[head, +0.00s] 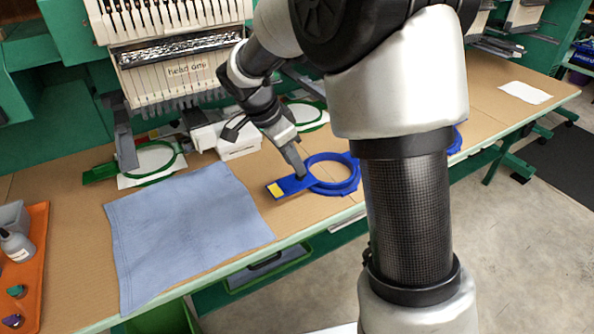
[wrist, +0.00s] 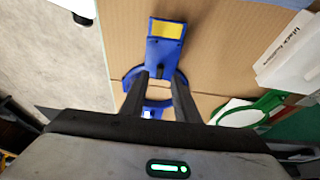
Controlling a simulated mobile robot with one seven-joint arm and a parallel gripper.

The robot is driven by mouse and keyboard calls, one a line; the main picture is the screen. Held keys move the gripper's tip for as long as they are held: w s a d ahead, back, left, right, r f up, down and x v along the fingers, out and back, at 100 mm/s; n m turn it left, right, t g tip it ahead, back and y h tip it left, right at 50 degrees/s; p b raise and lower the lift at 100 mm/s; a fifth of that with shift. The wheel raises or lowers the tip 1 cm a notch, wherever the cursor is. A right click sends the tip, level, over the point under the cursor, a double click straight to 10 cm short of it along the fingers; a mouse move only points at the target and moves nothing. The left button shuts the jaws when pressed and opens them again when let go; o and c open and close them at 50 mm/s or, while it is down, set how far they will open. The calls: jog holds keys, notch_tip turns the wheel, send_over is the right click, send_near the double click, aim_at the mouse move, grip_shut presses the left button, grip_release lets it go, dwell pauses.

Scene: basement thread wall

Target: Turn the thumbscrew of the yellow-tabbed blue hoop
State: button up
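The yellow-tabbed blue hoop (head: 334,188) lies flat on the tan table near its front edge. Its blue arm with the yellow tab (head: 275,190) points left. In the wrist view the yellow tab (wrist: 166,29) is at the top and part of the blue ring (wrist: 133,77) shows around my fingers. My gripper (head: 302,174) points down over the junction of ring and arm. In the wrist view my gripper (wrist: 161,75) has its two fingers apart, one on each side of that junction. A small dark part, perhaps the thumbscrew (wrist: 160,72), shows between the tips. Contact cannot be told.
A blue-grey cloth (head: 185,235) lies to the left. Green hoops (head: 152,160) and a white box (head: 235,140) stand behind, below the embroidery machine (head: 170,70). Another blue piece (head: 455,141) shows right of my arm. An orange tray (head: 35,250) is at far left.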

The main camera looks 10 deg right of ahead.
jog(key=shift+x, duration=1.65)
grip_shut()
